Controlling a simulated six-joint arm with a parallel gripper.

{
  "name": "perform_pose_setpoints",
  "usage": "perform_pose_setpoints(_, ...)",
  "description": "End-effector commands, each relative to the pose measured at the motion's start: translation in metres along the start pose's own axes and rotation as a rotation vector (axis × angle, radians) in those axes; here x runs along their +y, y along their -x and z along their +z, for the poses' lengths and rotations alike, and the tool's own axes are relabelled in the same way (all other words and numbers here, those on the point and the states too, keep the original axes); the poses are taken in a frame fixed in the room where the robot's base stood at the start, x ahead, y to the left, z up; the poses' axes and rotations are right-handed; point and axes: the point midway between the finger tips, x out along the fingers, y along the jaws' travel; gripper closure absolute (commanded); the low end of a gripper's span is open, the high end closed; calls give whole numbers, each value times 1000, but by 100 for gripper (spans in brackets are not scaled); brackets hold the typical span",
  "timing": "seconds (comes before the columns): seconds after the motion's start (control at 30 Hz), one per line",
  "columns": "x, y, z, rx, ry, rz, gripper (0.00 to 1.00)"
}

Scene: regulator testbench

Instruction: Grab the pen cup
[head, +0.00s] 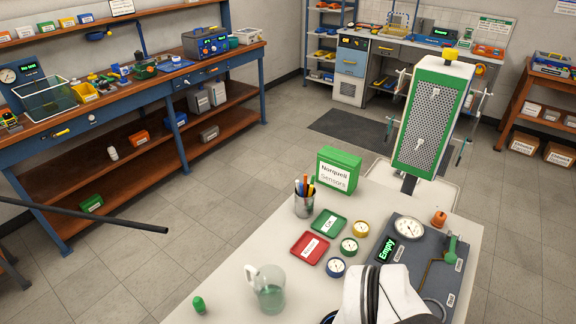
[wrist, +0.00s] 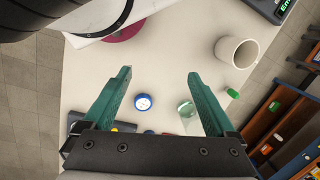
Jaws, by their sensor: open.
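The pen cup (head: 304,206) is a metal cup with several coloured pens, upright on the white table in the head view. It stands in front of a green and white box, left of a green tray. I cannot make it out in the wrist view. My gripper (wrist: 158,73) shows in the wrist view with two green fingers spread wide and nothing between the tips. Its fingers are not visible in the head view, so their distance from the cup is unclear.
The table (head: 225,270) also holds the box (head: 339,171), a red tray (head: 310,248), a green tray (head: 330,222), small gauges (head: 349,245), a glass pitcher (head: 268,292), a green cap (head: 198,304) and a gauge panel (head: 408,250). A white mug (wrist: 236,60) shows in the wrist view.

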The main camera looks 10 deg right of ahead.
Motion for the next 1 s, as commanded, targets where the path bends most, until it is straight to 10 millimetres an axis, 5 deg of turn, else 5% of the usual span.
perform_pose_setpoints(0.47, -1, -1, -6, 12, 36, 2, 0)
perform_pose_setpoints(0.57, -7, -7, -55, 116, 349, 31, 0)
perform_pose_setpoints(0.73, -34, -32, -225, 446, 1465, 344, 0)
perform_pose_setpoints(0.83, -50, -50, -311, 560, 2102, 738, 0)
perform_pose_setpoints(0.97, -66, -72, -377, 516, 2676, 1385, 0)
perform_pose_setpoints(1.0, -70, -77, -387, -442, -2632, -1490, 0)
